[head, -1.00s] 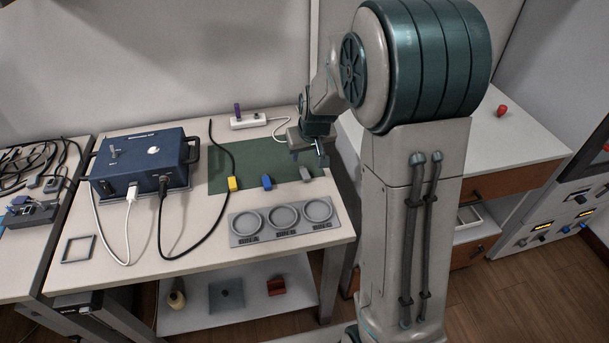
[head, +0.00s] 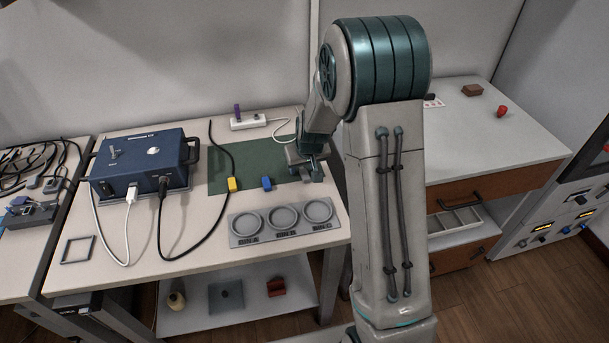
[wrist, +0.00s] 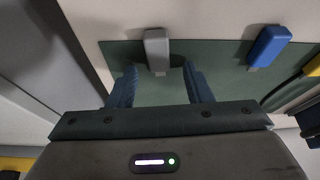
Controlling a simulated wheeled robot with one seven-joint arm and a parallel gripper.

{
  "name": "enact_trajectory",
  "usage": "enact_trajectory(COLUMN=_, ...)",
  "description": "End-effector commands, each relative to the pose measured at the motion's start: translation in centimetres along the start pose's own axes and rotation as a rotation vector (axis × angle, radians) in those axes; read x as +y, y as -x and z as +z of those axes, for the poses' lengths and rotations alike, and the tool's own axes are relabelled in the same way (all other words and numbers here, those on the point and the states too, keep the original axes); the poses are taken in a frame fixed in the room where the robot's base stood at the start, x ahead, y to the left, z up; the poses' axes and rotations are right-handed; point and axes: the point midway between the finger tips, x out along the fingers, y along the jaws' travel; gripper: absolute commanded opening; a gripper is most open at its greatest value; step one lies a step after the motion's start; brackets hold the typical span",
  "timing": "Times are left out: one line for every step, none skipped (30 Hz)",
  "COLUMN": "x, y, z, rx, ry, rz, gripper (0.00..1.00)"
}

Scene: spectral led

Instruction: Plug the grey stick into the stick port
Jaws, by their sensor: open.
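The grey stick (wrist: 157,45) lies on the green mat (head: 216,170), at its edge. In the wrist view it is just ahead of my fingertips and in line with the gap between them. My gripper (wrist: 160,80) is open and empty, with one blue finger to each side of the gap. In the head view my gripper (head: 308,172) is low over the mat's right end and hides the grey stick. I cannot make out which opening is the stick port. A blue box (head: 145,165) with plugged cables stands at the left.
A blue stick (head: 267,183) and a yellow stick (head: 233,184) lie left of my gripper. A white strip (head: 249,122) with a purple stick (head: 237,111) is at the back. A tray with three round wells (head: 283,222) is in front. A black cable crosses the table.

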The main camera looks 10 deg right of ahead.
Motion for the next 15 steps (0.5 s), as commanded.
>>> enact_trajectory(x=0.0, y=0.02, z=0.0, rx=0.0, ry=0.0, rz=0.0, gripper=0.45)
enact_trajectory(x=0.0, y=0.02, z=0.0, rx=0.0, ry=0.0, rz=0.0, gripper=0.4)
enact_trajectory(x=0.0, y=0.02, z=0.0, rx=0.0, ry=0.0, rz=0.0, gripper=0.29)
enact_trajectory(x=-0.01, y=0.02, z=0.0, rx=0.0, ry=0.0, rz=0.0, gripper=0.2)
enact_trajectory(x=-0.01, y=0.03, z=0.01, rx=0.0, ry=0.0, rz=0.0, gripper=0.12)
enact_trajectory(x=-0.01, y=0.03, z=0.0, rx=0.0, ry=0.0, rz=0.0, gripper=0.01)
enact_trajectory(x=-0.01, y=0.03, z=0.01, rx=0.0, ry=0.0, rz=0.0, gripper=0.0)
enact_trajectory(x=-0.01, y=0.03, z=0.01, rx=0.0, ry=0.0, rz=0.0, gripper=0.0)
enact_trajectory(x=-0.01, y=0.03, z=0.01, rx=0.0, ry=0.0, rz=0.0, gripper=0.0)
enact_trajectory(x=-0.01, y=0.04, z=0.01, rx=0.0, ry=0.0, rz=0.0, gripper=0.0)
enact_trajectory(x=-0.01, y=0.04, z=0.01, rx=0.0, ry=0.0, rz=0.0, gripper=0.0)
enact_trajectory(x=-0.01, y=0.04, z=0.0, rx=0.0, ry=0.0, rz=0.0, gripper=0.0)
enact_trajectory(x=-0.01, y=0.04, z=0.0, rx=0.0, ry=0.0, rz=0.0, gripper=0.0)
enact_trajectory(x=-0.01, y=0.04, z=0.0, rx=0.0, ry=0.0, rz=0.0, gripper=0.0)
enact_trajectory(x=-0.01, y=0.05, z=0.0, rx=0.0, ry=0.0, rz=0.0, gripper=0.0)
